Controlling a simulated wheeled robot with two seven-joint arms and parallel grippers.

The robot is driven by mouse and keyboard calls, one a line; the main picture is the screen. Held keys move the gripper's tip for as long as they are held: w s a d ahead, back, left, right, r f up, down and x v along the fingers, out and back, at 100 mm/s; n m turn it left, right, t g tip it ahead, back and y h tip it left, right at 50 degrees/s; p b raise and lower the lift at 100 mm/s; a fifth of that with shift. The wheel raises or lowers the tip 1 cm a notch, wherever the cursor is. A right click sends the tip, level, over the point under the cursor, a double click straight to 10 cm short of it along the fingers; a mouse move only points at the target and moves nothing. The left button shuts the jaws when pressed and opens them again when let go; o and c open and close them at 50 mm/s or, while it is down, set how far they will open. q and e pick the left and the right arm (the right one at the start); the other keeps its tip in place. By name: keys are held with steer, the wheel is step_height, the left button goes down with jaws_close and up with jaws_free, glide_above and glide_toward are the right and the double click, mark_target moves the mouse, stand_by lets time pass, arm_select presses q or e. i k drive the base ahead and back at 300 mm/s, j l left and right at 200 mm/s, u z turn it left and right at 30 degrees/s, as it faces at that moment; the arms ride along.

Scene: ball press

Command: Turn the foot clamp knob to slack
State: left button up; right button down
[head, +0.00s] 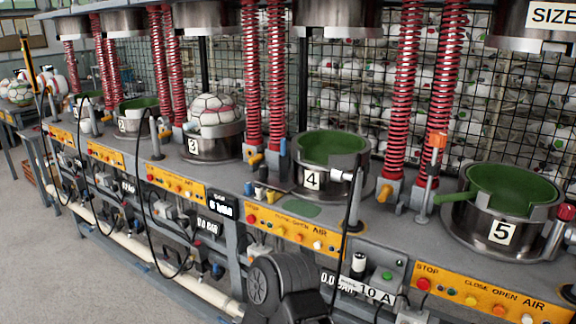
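No knob in the head view is clearly marked as the foot clamp knob, so I cannot tell which one it is. An orange knob or block (437,140) tops a small metal post left of press 5. A red knob (566,212) sits at the right edge beside press 5. A black-and-white knob (358,264) stands on the front of the bench by the 10 A label. Neither gripper is clearly visible. A dark rounded link of mine shows at the bottom middle, in front of the bench.
The grey bench (385,232) carries press 4 (330,160) and press 5 (500,205), both with green cups. Press 3 (211,142) holds a ball (210,110). Red springs (400,90) rise between them. Black hoses loop along the front. The floor at lower left is clear.

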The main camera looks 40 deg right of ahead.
mark_target(264, 174)
steer(key=z, duration=2.6)
steer(key=j+z, duration=0.6)
steer(key=j, duration=0.2)
steer(key=k+j+z, duration=0.15)
steer(key=j+z, duration=0.15)
steer(key=k+j+z, duration=0.15)
steer(key=j+z, duration=0.15)
steer(key=k+j+z, duration=0.15)
steer(key=j+z, duration=0.15)
steer(key=j, duration=0.15)
steer(key=k+j, duration=0.25)
steer(key=j, duration=0.2)
steer(key=k+j+z, duration=0.1)
steer(key=k+j, duration=0.2)
steer(key=j, duration=0.15)
steer(key=k+j, duration=0.25)
steer(key=j, duration=0.15)
steer(key=k+j, duration=0.3)
steer(key=j+z, duration=0.05)
steer(key=j, duration=0.1)
